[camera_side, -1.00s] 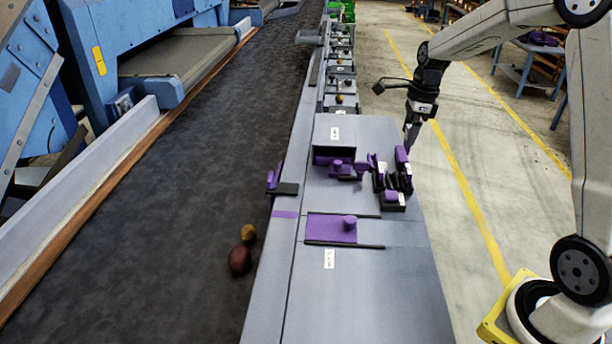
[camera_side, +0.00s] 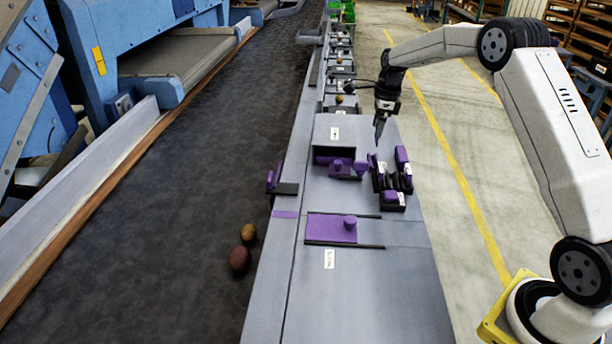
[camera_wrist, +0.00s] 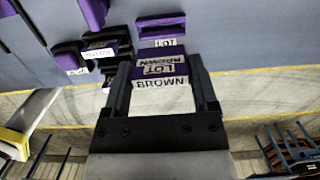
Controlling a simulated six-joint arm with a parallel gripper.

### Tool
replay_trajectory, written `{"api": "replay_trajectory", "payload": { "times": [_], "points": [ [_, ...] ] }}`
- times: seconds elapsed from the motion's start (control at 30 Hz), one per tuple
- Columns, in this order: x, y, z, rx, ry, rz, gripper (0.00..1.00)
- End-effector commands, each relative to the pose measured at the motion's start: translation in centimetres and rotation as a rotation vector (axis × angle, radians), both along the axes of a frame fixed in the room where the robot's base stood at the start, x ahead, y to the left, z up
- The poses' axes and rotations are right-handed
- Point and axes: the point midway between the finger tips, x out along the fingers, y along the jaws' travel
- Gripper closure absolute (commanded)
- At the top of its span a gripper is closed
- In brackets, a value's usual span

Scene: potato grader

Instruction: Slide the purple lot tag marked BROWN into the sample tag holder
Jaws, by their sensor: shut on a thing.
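My gripper (camera_side: 379,138) is shut on the lot tag marked BROWN. In the wrist view the tag (camera_wrist: 160,98) sits between both fingers, with a white face reading BROWN and a purple end with a LOT BROWN label. In the side view the gripper is above the back left of the black tag rack (camera_side: 394,207), and the held tag is hard to make out. Just beyond the tag, the wrist view shows a purple slotted piece (camera_wrist: 160,24) with a white LOT label; I cannot tell whether it is the tag holder or whether the tag touches it.
Other purple tags (camera_side: 402,157) stand in the rack. A grey box (camera_side: 325,128) with purple knobbed parts (camera_side: 340,167) is to its left. A purple plate with a knob (camera_side: 330,228) lies nearer. The dark belt (camera_side: 150,230) carries two potatoes (camera_side: 239,259).

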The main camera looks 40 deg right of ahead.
Motion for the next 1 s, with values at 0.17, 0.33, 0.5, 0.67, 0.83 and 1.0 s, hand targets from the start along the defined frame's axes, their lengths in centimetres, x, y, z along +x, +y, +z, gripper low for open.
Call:
{"api": "replay_trajectory", "payload": {
  "times": [0.17, 0.33, 0.5, 0.67, 0.83, 1.0],
  "points": [
    [0.0, 0.0, -0.1, 0.0, 0.0, 0.0, 0.74],
    [0.0, 0.0, -0.6, 0.001, 0.001, 0.0, 0.74],
    [0.0, 0.0, -1.8, 0.002, 0.002, -0.001, 0.74],
    [0.0, 0.0, -3.0, 0.001, 0.001, -0.001, 0.74],
    [0.0, 0.0, -4.2, 0.001, 0.001, -0.001, 0.74],
    [0.0, 0.0, -4.9, 0.001, 0.001, -0.001, 0.74]
  ]
}}
